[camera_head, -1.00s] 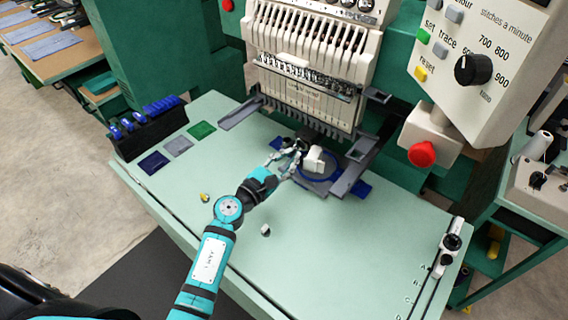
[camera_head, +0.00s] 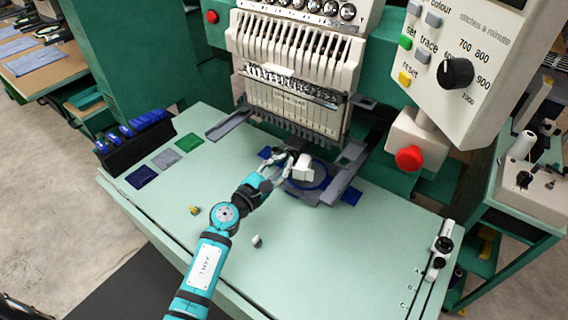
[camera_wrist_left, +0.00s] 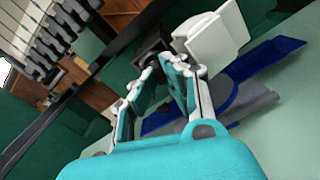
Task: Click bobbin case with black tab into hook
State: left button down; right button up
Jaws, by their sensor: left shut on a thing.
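My left gripper (camera_head: 284,160) is at the dark hook unit below the machine head, left of a white block (camera_head: 303,172). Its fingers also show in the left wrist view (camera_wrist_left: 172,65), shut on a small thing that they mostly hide. I take it for the bobbin case; its tab cannot be made out. A dark square part (camera_wrist_left: 151,46), which seems to be the hook unit, lies just beyond the fingertips. The white block (camera_wrist_left: 212,38) is close to their right. Whether the case touches the hook cannot be told. My right gripper is out of view.
Two small pieces, one yellowish (camera_head: 194,210) and one grey-white (camera_head: 257,241), lie on the pale green table (camera_head: 330,255). The needle head (camera_head: 295,105) hangs behind the gripper. Grey brackets (camera_head: 232,124) flank the work area. The table's front is mostly clear.

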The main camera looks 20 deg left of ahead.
pick_arm(q)
jog(key=shift+w+d, duration=0.1)
jog(key=shift+w, duration=0.1)
jog(key=shift+w+d, duration=0.1)
jog(key=shift+w, duration=0.15)
jog(key=c, duration=1.3)
grip_release()
jog(key=shift+c, duration=0.2)
